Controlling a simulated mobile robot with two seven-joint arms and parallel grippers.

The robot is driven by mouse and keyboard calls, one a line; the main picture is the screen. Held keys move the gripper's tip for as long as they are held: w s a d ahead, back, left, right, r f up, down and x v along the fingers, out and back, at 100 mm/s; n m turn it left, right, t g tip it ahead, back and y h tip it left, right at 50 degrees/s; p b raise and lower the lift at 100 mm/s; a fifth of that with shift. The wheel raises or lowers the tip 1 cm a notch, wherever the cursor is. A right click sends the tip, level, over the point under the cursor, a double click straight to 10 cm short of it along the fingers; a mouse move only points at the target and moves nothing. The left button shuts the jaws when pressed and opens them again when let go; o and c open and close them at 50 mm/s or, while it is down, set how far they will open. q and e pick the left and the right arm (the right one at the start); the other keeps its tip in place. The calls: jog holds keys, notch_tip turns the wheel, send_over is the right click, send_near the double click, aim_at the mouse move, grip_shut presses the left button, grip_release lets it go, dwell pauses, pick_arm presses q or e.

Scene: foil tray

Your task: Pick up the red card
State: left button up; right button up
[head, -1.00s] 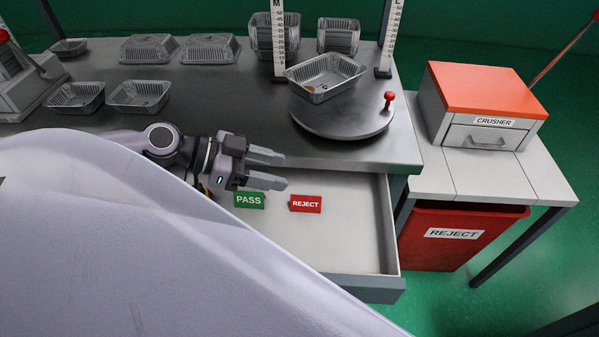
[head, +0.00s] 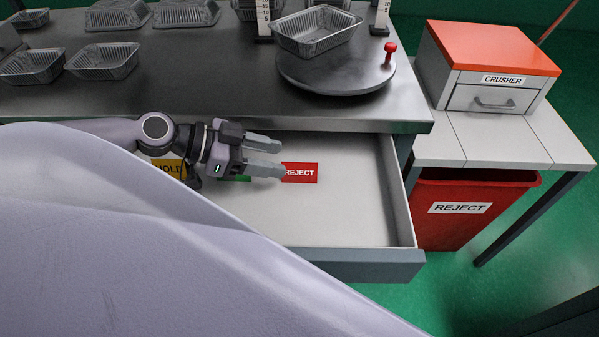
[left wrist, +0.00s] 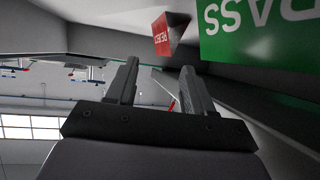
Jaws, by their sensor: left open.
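The red card (head: 300,173), marked REJECT, stands in the open drawer under the worktop. It also shows in the left wrist view (left wrist: 166,34), beyond the fingertips and a little above them in the picture. My left gripper (head: 280,157) is open and empty, just left of the red card, with its fingers pointing right; in the left wrist view both fingers (left wrist: 158,75) stand apart. The green PASS card (left wrist: 258,32) is large in the left wrist view and mostly hidden behind the gripper in the head view. My right gripper is not in view.
A yellow HOLD card (head: 170,167) is partly hidden behind my left arm. The drawer (head: 350,225) is bare to the right of the red card. Above it, a foil tray (head: 318,32) sits on a turntable (head: 335,80). A red REJECT bin (head: 470,235) stands to the right.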

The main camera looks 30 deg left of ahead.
aim_at(294, 162)
pick_arm(q)
jog(key=shift+w+d+f+b, duration=0.4)
jog(key=shift+f+b, duration=0.1)
jog(key=shift+b, duration=0.5)
jog(key=shift+b+x, duration=0.7)
jog(key=shift+x, duration=0.05)
jog(key=shift+w+d+f, duration=0.15)
jog(key=shift+w, duration=0.2)
jog(key=shift+w+d+f+p, duration=0.35)
jog(key=shift+w+d, duration=0.05)
jog(key=shift+d, duration=0.1)
grip_shut()
